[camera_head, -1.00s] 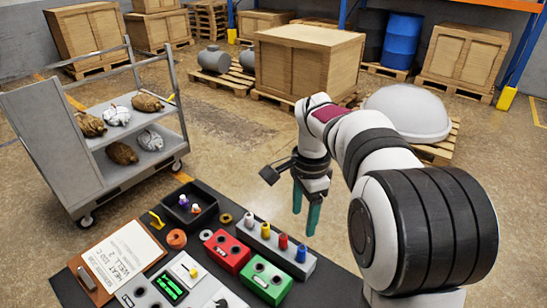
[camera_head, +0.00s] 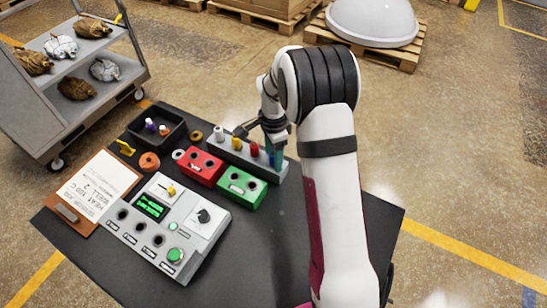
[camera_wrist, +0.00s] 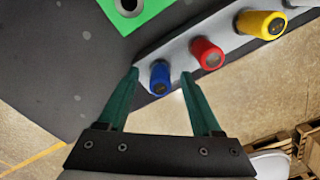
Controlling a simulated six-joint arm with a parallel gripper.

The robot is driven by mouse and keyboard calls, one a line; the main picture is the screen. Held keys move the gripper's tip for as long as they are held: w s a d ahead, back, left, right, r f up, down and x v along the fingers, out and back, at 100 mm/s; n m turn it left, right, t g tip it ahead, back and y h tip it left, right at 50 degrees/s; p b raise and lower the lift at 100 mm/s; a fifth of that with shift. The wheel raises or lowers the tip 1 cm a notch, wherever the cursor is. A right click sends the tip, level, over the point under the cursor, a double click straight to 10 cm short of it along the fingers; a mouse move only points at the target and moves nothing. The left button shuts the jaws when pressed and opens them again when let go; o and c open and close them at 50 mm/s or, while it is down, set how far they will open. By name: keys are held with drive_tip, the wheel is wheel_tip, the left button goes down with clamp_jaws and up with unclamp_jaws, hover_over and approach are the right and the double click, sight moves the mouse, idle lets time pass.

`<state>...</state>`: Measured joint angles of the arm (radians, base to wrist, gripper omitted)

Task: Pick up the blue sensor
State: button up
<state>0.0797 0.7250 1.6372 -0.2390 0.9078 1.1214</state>
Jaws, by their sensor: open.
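The blue sensor (camera_wrist: 160,78) stands upright in the end of a grey rack (camera_wrist: 178,42) in the wrist view. My gripper (camera_wrist: 160,73) has its two teal fingers apart, one on each side of the blue sensor, and it is not closed on it. Whether the fingers touch it is unclear. In the head view my gripper (camera_head: 276,156) is at the right end of the rack (camera_head: 234,155), and its fingers largely cover the blue sensor there.
A red sensor (camera_wrist: 207,53) and a yellow sensor (camera_wrist: 262,24) stand beside it. Green (camera_head: 241,188) and red (camera_head: 201,168) blocks sit in front of the rack. A control panel (camera_head: 168,225), clipboard (camera_head: 98,187) and black tray (camera_head: 175,137) are further left. The mat's right side is clear.

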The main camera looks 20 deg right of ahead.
clamp_jaws()
idle(0.4)
